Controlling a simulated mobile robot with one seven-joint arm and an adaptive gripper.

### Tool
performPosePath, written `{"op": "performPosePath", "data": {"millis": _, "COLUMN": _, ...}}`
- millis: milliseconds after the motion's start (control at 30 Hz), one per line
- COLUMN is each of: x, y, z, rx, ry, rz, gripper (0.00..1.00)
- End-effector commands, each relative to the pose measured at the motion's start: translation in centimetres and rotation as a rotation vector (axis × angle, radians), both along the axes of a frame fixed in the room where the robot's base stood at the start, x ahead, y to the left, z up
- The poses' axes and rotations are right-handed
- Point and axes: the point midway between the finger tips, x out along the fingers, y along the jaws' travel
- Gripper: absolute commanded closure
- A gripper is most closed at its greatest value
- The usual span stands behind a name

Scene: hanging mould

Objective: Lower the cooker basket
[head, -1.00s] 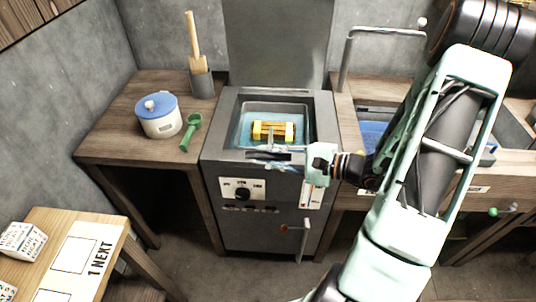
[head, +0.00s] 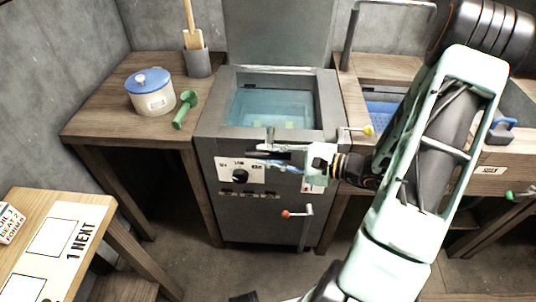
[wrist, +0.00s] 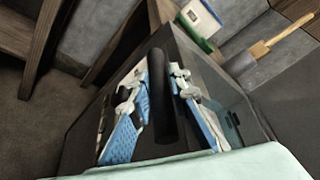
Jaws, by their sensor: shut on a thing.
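The cooker (head: 215,125) is a dark grey box with a square bath of teal water (head: 270,105) in its top. Two faint yellow-green patches (head: 287,125) show through the water near its front edge; the basket itself cannot be made out. My gripper (head: 268,152) is at the cooker's front rim, pointing left, above the control panel. In the wrist view its blue-padded fingers (wrist: 162,105) lie on both sides of a thick dark bar (wrist: 160,90). The gripper is shut on this dark bar, which looks like the basket's handle.
The panel has a black dial (head: 240,176); a red-knobbed crank (head: 297,212) sticks out below. A yellow-tipped lever (head: 368,130) is right of the cooker. A paper-covered table (head: 60,235) is front left.

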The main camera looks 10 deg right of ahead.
Motion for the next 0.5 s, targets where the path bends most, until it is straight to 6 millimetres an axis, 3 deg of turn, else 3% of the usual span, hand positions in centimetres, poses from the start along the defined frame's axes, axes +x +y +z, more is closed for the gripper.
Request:
{"op": "performPosePath", "data": {"millis": 33, "x": -0.24, "y": -0.14, "z": -0.72, "rx": -0.006, "ry": 0.018, "rz": -0.005, "gripper": 0.82}}
{"op": "performPosePath", "data": {"millis": 200, "x": -0.19, "y": -0.17, "z": -0.70, "rx": -0.006, "ry": 0.016, "rz": -0.005, "gripper": 0.66}}
{"op": "performPosePath", "data": {"millis": 500, "x": -0.27, "y": -0.36, "z": -0.39, "rx": -0.006, "ry": 0.010, "rz": -0.004, "gripper": 0.66}}
